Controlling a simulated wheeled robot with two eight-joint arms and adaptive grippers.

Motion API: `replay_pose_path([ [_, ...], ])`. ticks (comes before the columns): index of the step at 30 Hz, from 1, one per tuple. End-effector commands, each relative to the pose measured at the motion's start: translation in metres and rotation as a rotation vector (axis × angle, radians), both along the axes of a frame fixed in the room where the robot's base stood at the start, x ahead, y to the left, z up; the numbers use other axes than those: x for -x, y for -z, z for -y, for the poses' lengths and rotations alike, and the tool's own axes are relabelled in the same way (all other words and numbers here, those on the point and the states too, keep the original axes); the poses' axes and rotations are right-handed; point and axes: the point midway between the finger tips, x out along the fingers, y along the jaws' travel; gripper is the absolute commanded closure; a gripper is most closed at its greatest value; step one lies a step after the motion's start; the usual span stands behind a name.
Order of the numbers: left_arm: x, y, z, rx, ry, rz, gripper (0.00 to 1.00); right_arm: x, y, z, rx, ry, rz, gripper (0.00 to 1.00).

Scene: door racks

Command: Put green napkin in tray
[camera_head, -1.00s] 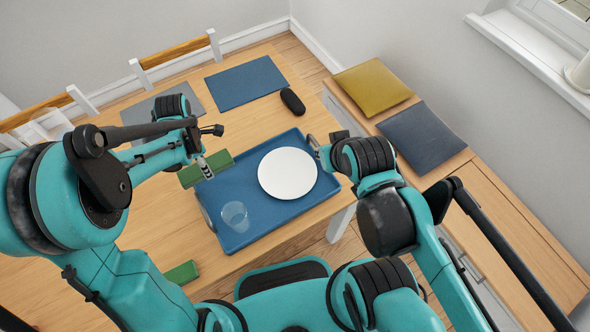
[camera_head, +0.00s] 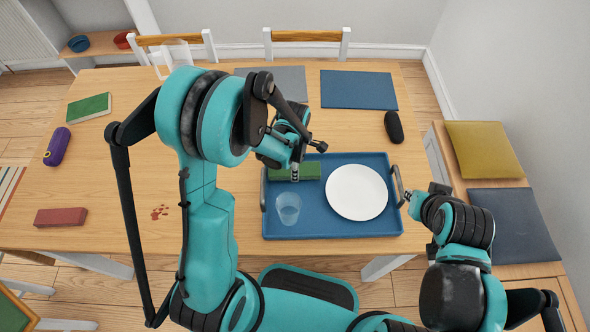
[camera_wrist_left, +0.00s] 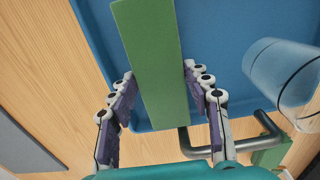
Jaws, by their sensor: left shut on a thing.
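The green napkin (camera_head: 308,170), a folded oblong, is at the far left corner of the blue tray (camera_head: 330,229). My left gripper (camera_head: 295,176) is shut on it. In the left wrist view the green napkin (camera_wrist_left: 150,60) runs between the two fingers of my left gripper (camera_wrist_left: 158,95), above the blue tray floor. I cannot tell whether it touches the floor. The tray also holds a white plate (camera_head: 356,192) and a clear glass (camera_head: 288,208). My right gripper (camera_head: 405,197) is at the tray's right handle; its finger opening is unclear.
A black case (camera_head: 394,127) and a blue placemat (camera_head: 358,90) lie behind the tray. A green book-like block (camera_head: 89,107), a purple case (camera_head: 57,147) and a red block (camera_head: 61,217) lie at left. Another green piece (camera_wrist_left: 272,154) shows beside the tray handle.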

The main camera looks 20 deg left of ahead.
Motion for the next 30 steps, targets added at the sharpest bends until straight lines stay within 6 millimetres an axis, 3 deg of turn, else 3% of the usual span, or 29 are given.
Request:
replay_pose_path([
  [2,0.000,0.011,0.000,0.000,0.000,0.000,0.75,0.000,0.006,0.000,0.000,0.000,0.000,0.86],
  [13,0.000,0.014,0.000,0.000,0.000,0.000,0.75,0.000,0.009,0.000,0.000,0.000,0.000,0.86],
  [14,0.000,0.014,0.000,0.000,0.000,0.000,0.46,0.000,0.008,0.000,0.000,0.000,0.000,0.86],
  [16,0.000,0.013,0.000,0.000,0.000,0.000,0.30,0.000,0.008,0.000,0.000,0.000,0.000,0.86],
  [26,0.000,0.011,0.000,0.000,0.000,0.000,0.30,0.000,0.006,0.000,0.000,0.000,0.000,0.86],
  [30,0.000,-0.002,0.000,0.000,0.000,0.000,0.30,0.000,-0.002,0.000,0.000,0.000,0.000,0.86],
])
